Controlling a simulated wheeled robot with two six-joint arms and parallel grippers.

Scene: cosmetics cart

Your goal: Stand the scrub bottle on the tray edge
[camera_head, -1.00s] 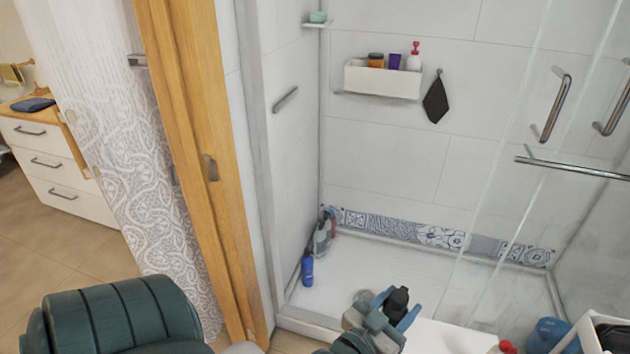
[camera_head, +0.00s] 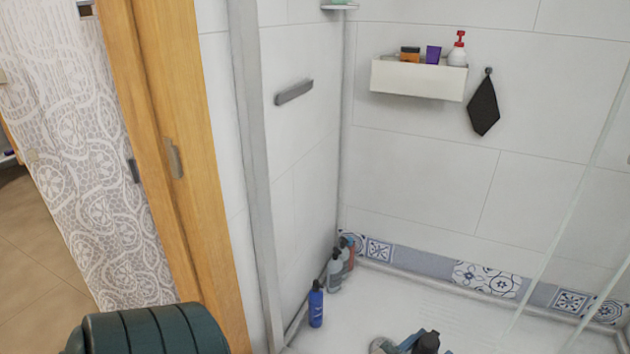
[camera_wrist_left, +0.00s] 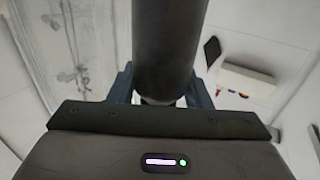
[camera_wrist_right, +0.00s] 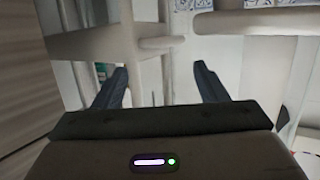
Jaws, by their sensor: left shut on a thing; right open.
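My left gripper (camera_head: 400,345) is shut on a dark bottle (camera_head: 427,343), which I take as the scrub bottle; only its top shows at the bottom of the head view. In the left wrist view the dark bottle (camera_wrist_left: 168,45) stands out large between the blue fingers of the left gripper (camera_wrist_left: 160,88). The white shower tray (camera_head: 440,292) lies beyond, with its left edge along the tiled wall. My right gripper (camera_wrist_right: 162,80) is open, with nothing between its fingers; it is outside the head view.
A blue bottle (camera_head: 316,304), a grey bottle (camera_head: 334,270) and a reddish bottle (camera_head: 347,253) stand along the tray's left side. A white wall shelf (camera_head: 418,80) holds several containers. A glass panel (camera_head: 575,220) is at the right. The tray's middle looks bare.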

